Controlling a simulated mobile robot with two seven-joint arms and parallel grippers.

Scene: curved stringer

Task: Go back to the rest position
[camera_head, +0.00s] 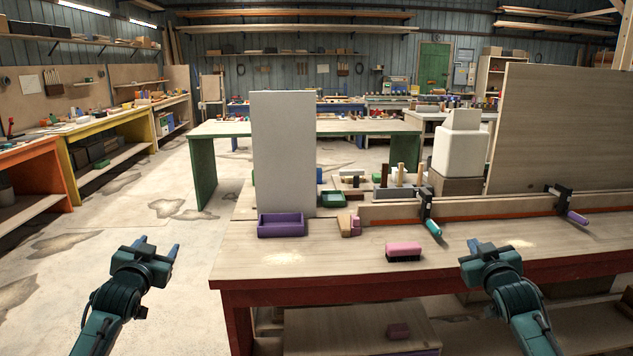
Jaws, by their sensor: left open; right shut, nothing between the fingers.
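My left gripper (158,247) is at the lower left, over the open floor, left of the workbench. Its two fingers stand apart and nothing is between them. My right gripper (478,244) is at the lower right, above the front part of the workbench (320,262). Its fingers are together and it holds nothing. Both arms come in from the bottom edge of the view. A pink-topped brush (404,251) with dark bristles lies on the bench, left of my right gripper and apart from it.
A purple tray (282,225) stands on the bench before a tall pale panel (284,150). A long wooden strip (480,207) is held by clamps (428,211). A white container (461,148) and a large board (560,130) stand behind. The floor (90,260) at left is clear.

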